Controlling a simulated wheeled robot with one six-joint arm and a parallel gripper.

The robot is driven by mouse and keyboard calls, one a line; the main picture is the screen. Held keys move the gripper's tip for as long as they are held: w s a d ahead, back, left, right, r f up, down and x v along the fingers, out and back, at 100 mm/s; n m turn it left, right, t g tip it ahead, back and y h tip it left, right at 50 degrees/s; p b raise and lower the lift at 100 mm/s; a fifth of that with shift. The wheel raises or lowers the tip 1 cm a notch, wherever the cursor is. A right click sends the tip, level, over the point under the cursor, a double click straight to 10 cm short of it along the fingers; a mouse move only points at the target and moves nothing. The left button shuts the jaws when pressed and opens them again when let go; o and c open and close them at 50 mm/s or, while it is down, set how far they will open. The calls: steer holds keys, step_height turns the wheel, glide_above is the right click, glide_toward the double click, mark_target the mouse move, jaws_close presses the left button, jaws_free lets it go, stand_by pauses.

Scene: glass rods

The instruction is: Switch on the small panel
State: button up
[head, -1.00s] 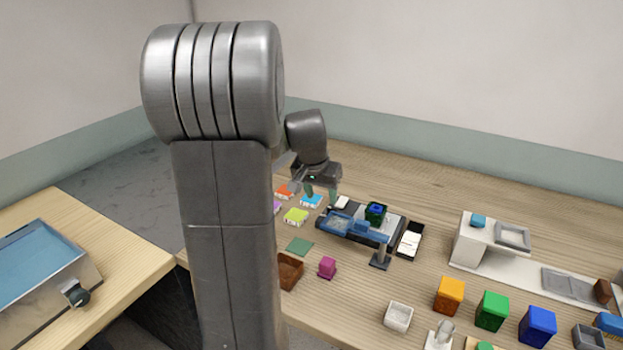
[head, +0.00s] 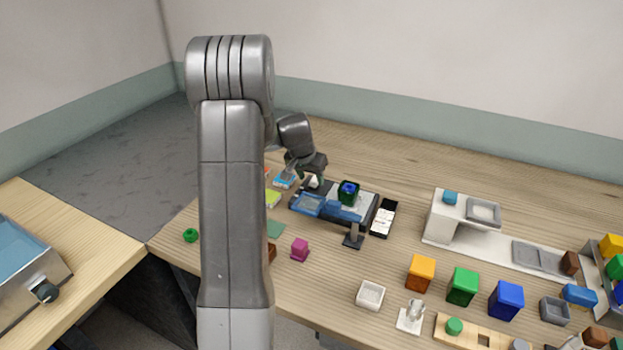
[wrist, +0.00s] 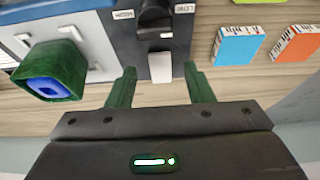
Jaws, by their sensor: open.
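My gripper (wrist: 161,90) is open, its two green fingers pointing at a dark panel (wrist: 130,45) at the top of the wrist view. The panel has a black rounded lever or knob (wrist: 155,16) and small white labels whose text I cannot read surely. A pale grey tab (wrist: 160,67) on it lies between and beyond the fingertips, with a gap on both sides. I cannot tell whether anything is touched. In the head view my gripper (head: 314,182) is at the back left end of the dark device (head: 297,204), partly hiding it.
A green block with a blue top (wrist: 52,75) stands close to the left finger. Blue (wrist: 238,45) and orange (wrist: 297,43) cards lie to the right. A black-and-white box (head: 383,218) sits at the device's right end. A magenta block (head: 300,249) stands in front.

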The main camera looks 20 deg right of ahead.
mark_target(315, 182)
steer(key=shift+x, duration=1.15)
steer(key=c, duration=1)
steer(key=shift+d+r+p, duration=0.1)
steer(key=shift+r+p, duration=0.25)
steer(key=shift+p, duration=0.75)
steer(key=shift+w+d+r+g+y+p, duration=0.15)
steer(key=shift+g+y+p, duration=0.35)
steer(key=shift+p, duration=0.7)
steer(key=shift+w+d+g+y+p, duration=0.15)
steer(key=shift+g+y+p, duration=0.25)
steer(key=shift+p, duration=0.5)
steer(key=shift+y+p, duration=0.35)
steer(key=shift+y, duration=0.15)
